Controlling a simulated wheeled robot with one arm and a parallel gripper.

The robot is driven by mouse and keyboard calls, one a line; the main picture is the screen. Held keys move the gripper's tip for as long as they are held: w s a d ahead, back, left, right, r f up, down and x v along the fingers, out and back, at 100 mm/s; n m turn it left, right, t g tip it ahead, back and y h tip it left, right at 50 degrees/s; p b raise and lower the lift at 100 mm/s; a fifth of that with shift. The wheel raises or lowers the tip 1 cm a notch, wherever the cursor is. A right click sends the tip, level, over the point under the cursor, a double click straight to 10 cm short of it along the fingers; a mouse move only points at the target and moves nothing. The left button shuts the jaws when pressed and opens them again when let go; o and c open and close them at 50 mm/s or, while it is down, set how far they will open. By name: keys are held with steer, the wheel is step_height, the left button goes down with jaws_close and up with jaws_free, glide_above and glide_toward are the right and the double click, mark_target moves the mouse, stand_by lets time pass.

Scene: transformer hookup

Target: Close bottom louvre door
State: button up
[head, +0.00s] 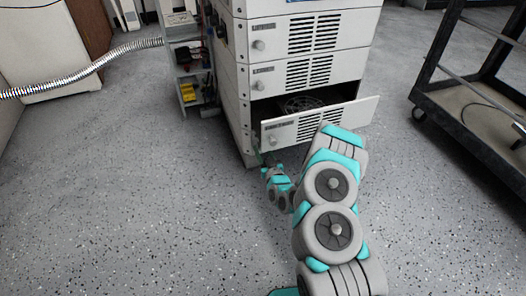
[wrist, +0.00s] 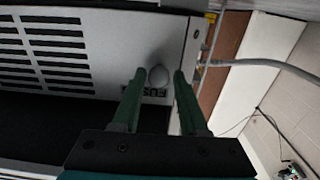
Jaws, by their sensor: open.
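The bottom louvre door (head: 345,116) of the white cabinet is open in the head view, tilted outward with a dark gap above it. A round fan-like part (head: 300,103) shows inside. My gripper (head: 263,168) is low by the door's left end, partly hidden by my arm. In the wrist view, a white louvred panel (wrist: 105,50) fills the upper left. Its round knob (wrist: 158,75) lies between the tips of my open gripper (wrist: 159,74). I cannot tell whether the fingers touch it.
The two louvre doors above, the middle (head: 345,68) and upper one (head: 350,30), are shut. An open side bay with wiring (head: 188,65) is at the cabinet's left. A black cart (head: 470,115) stands at right. The speckled floor in front is clear.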

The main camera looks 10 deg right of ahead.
steer(key=shift+o, duration=1.3)
steer(key=p+v, duration=0.1)
steer(key=v, duration=0.7)
steer(key=shift+p, duration=0.35)
steer(key=shift+f, duration=0.1)
